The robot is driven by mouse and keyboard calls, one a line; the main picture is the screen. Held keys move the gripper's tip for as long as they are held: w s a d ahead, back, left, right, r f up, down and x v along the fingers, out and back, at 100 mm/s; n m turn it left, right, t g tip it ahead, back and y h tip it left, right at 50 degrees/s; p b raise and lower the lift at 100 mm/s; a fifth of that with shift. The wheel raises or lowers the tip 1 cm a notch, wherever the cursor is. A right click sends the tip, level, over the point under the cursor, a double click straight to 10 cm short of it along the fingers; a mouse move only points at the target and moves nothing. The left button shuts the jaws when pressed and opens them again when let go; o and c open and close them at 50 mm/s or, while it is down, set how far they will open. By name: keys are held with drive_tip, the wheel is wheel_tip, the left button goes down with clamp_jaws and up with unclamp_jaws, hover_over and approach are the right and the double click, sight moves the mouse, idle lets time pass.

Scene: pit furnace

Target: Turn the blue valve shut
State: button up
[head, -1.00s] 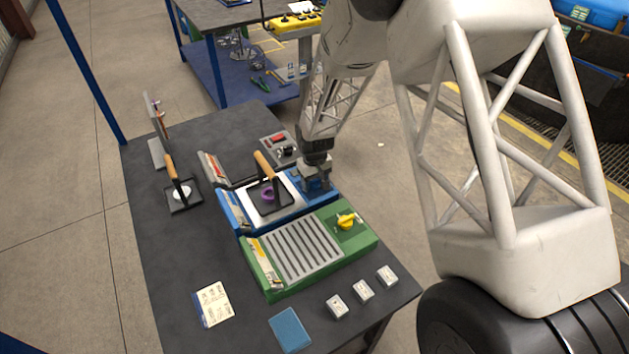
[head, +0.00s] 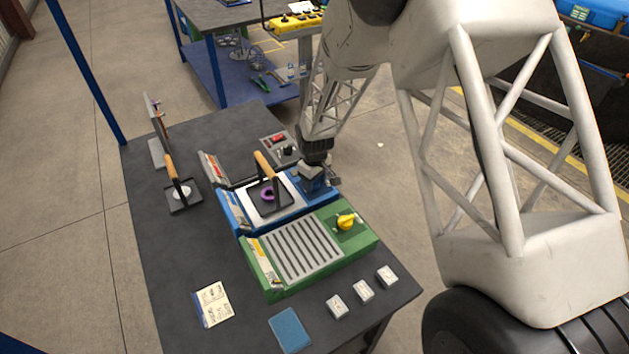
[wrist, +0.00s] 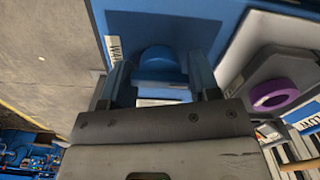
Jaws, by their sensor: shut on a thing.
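The blue valve (wrist: 160,66) is a round blue knob on the right end of the blue unit (head: 232,215). In the wrist view it sits between the two fingers of my gripper (wrist: 160,82), which is shut on it. In the head view my gripper (head: 313,184) points down over that end of the unit and hides most of the valve. A label is partly visible beside the knob in the wrist view. How far the valve is turned cannot be read.
A tool with an upright wooden handle (head: 264,165) and a purple ring (head: 268,194) sit on the blue unit, left of my gripper. The green unit (head: 330,259) with a yellow knob (head: 346,222) stands in front. Several small white boxes (head: 363,291) lie near the table's front edge.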

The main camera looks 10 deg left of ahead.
drive_tip(key=o, duration=0.7)
drive_tip(key=shift+c, duration=0.2)
drive_tip(key=shift+r, duration=0.1)
drive_tip(key=shift+r, duration=3.85)
